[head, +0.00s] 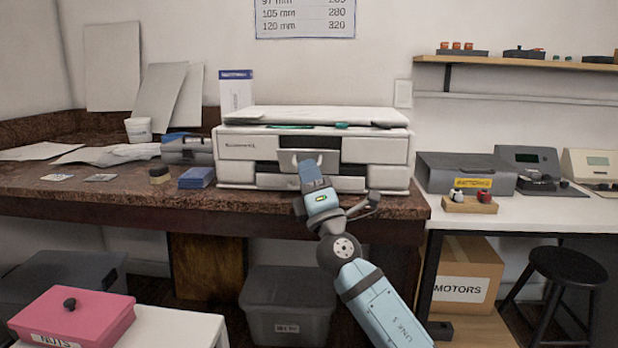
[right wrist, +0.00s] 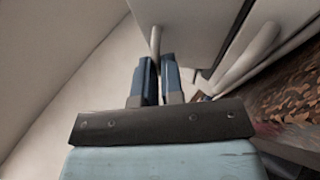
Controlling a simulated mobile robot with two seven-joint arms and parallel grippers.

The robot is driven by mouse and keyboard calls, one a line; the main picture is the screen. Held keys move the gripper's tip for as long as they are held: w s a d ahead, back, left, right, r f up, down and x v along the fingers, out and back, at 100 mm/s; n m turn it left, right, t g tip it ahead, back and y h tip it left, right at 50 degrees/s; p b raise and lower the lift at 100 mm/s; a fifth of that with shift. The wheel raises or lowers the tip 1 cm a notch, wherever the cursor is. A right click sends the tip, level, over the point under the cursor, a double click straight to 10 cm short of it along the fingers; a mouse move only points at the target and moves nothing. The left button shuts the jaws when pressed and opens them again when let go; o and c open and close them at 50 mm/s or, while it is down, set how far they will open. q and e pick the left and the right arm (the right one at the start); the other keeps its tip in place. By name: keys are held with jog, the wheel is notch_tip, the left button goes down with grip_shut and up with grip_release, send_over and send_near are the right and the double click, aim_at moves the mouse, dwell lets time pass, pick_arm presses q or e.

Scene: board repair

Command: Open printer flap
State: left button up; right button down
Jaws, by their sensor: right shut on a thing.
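The white printer (head: 236,152) stands on the brown worktop. A pale grey flap (head: 287,158) with a bar handle is at the middle of its front, with dark recesses around it. How far the flap is tilted I cannot tell for sure. My right gripper (head: 308,168) is at the flap's front and covers its lower middle. In the right wrist view, my blue fingers (right wrist: 158,75) are closed around a thin pale bar, the flap handle (right wrist: 156,40). The exact contact is partly hidden between the fingers. My left gripper is not in view.
A grey battery box (head: 440,175) is at the right on a white bench (head: 535,212). The worktop's front edge (head: 120,203) runs below my gripper.

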jog(key=c, duration=1.2)
grip_release()
jog(key=shift+c, duration=0.2)
jog(key=v, duration=1.3)
jog(key=shift+s+f, duration=0.2)
jog(key=shift+s, duration=0.15)
jog(key=shift+s+d, duration=0.1)
jog(key=shift+d, duration=0.05)
